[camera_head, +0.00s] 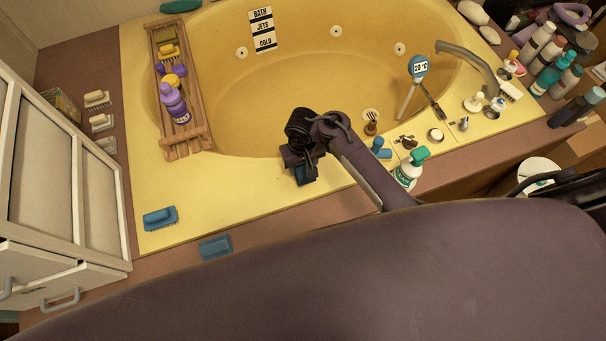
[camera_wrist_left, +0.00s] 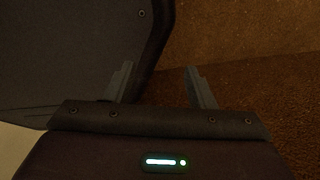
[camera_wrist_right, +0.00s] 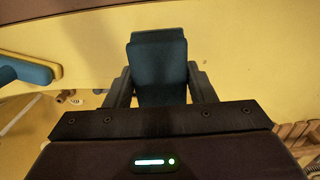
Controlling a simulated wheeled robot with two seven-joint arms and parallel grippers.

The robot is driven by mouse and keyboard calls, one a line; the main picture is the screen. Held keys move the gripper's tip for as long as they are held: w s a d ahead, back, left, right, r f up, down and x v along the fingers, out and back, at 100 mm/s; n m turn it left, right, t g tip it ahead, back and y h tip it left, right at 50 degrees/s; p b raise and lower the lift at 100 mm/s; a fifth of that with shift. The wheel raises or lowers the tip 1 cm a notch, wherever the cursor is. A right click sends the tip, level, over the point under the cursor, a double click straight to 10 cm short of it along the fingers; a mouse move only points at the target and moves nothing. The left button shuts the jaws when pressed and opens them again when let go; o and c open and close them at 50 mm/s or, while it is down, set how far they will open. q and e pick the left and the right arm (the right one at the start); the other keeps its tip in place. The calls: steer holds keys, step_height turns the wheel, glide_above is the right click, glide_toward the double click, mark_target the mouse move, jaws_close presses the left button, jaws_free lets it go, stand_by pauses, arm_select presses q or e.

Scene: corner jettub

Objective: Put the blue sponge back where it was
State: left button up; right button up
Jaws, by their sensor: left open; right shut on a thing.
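My right gripper (camera_head: 303,178) is shut on a dark blue block that looks like the blue sponge (camera_head: 304,174). It is over the yellow tub's front rim (camera_head: 250,190); the gripper mostly hides the sponge from the head camera. In the right wrist view the sponge (camera_wrist_right: 158,70) stands between the two fingers (camera_wrist_right: 160,88). I cannot tell whether it touches the rim. My left gripper (camera_wrist_left: 157,85) is open and empty, low by a brown surface, and outside the head view.
Another blue block (camera_head: 215,247) lies on the brown ledge. A blue brush (camera_head: 160,217) lies on the rim's front left corner. A wooden rack (camera_head: 187,140) with bottles crosses the tub's left side. A white bottle (camera_head: 408,172) and faucet (camera_head: 470,60) stand at right.

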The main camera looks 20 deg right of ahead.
mark_target(303, 173)
steer(key=shift+f, duration=0.8)
step_height(303, 173, down, 4)
steer(key=shift+r+b, duration=0.25)
steer(key=shift+b, duration=0.55)
steer(key=shift+f, duration=0.15)
arm_select(q)
steer(key=shift+w+d+f, duration=0.1)
steer(key=shift+w+f, duration=0.5)
steer(key=shift+f, duration=0.25)
arm_select(e)
steer(key=shift+f, duration=0.15)
steer(key=o, duration=0.7)
steer(key=shift+c, duration=0.2)
steer(key=o, duration=0.3)
arm_select(q)
steer(key=shift+w, duration=0.15)
